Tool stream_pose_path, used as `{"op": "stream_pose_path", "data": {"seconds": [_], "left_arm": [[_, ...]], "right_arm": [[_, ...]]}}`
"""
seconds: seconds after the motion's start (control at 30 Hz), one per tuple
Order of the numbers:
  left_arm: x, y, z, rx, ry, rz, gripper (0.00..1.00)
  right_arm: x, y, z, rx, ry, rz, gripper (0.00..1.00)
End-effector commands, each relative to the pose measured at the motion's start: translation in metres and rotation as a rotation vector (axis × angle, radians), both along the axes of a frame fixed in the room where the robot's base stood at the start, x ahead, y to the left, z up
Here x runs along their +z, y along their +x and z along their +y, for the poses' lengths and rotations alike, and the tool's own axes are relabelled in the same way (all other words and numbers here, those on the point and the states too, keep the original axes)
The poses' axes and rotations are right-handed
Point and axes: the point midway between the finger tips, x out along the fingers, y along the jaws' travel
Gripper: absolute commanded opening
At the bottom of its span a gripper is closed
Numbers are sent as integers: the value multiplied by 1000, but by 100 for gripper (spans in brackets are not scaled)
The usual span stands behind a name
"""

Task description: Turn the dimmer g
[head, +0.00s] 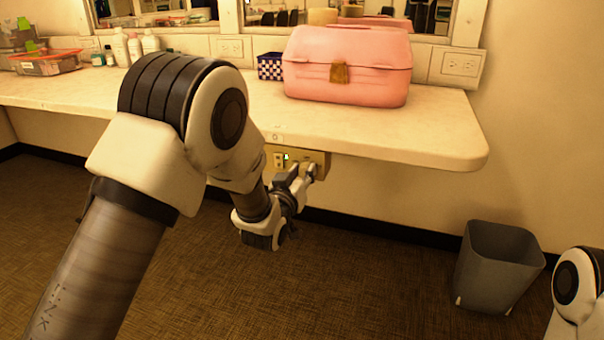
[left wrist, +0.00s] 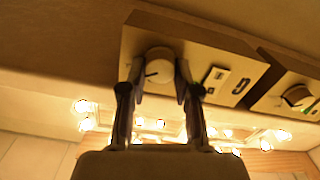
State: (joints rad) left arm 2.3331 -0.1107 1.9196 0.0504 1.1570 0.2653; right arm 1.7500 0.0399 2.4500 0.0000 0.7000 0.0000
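A tan control box (head: 322,158) is fixed under the counter's front edge, with a small green light and a pale switch on its face. My left gripper (head: 305,172) reaches up to the right part of this box. In the left wrist view, a round cream dimmer knob (left wrist: 159,68) with a dark pointer line sits on the box (left wrist: 205,55). The fingers of my left gripper (left wrist: 160,78) lie on either side of this knob; I cannot tell whether they press on it. My right gripper is out of view.
A second box with another knob (left wrist: 296,95) stands close on the right in the left wrist view. On the counter (head: 430,130) are a pink case (head: 345,75) and a checkered box (head: 270,66). A grey bin (head: 498,265) stands on the floor at right.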

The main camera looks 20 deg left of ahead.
Motion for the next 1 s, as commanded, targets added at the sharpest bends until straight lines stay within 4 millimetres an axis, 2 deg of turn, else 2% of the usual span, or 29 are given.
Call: {"op": "stream_pose_path", "data": {"seconds": [0.47,0.67,1.0], "left_arm": [[1,0,0,0,-69,2,0],[2,0,1,0,-191,7,0],[1,0,2,0,-499,20,0]], "right_arm": [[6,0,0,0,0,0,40],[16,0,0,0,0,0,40],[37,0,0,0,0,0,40]]}}
